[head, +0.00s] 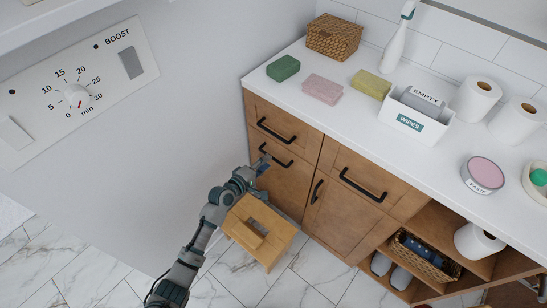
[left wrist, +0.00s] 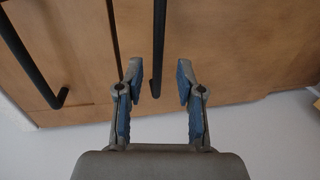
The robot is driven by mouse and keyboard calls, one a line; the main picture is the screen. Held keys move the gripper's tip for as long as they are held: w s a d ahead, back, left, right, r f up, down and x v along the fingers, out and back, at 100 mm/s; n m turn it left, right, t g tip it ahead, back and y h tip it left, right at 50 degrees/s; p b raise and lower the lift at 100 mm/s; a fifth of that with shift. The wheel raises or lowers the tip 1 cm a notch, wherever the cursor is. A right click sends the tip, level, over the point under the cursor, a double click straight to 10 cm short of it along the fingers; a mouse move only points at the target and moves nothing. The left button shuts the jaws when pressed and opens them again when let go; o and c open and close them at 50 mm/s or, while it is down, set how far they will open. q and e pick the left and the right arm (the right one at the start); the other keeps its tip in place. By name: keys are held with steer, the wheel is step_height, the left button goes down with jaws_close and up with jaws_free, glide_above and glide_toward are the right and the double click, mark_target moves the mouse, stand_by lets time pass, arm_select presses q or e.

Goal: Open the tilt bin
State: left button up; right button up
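The tilt bin appears to be the lower wooden front (head: 282,180) at the left end of the cabinet, flush with its neighbours, partly hidden by my left arm. Its black bar handle (head: 276,156) runs near its top edge. My left gripper (head: 264,162) is at the left end of this handle. In the left wrist view, my left gripper (left wrist: 158,82) is open, its blue-padded fingers on either side of a black handle bar (left wrist: 158,45), with gaps on both sides. I cannot tell how deep the bar sits between them. My right gripper is not in view.
A wooden stool (head: 277,243) stands on the marble floor below my left forearm. A drawer (head: 259,112) with its own handle is just above. A cupboard door (head: 335,205) and open shelves are to the right. A white wall is close on the left. The countertop holds several items.

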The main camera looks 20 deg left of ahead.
mark_target(274, 158)
arm_select(q)
steer(key=w+d, duration=0.1)
steer(key=w+d+f+b, duration=0.1)
steer(key=w, duration=0.1)
steer(key=shift+w+d, duration=0.15)
steer(key=shift+w+d+r, duration=0.15)
steer(key=shift+w+d, duration=0.05)
steer(key=shift+a, duration=0.4)
steer(key=c, duration=0.3)
steer(key=shift+a, duration=0.1)
jaws_close()
steer(key=shift+d, duration=0.25)
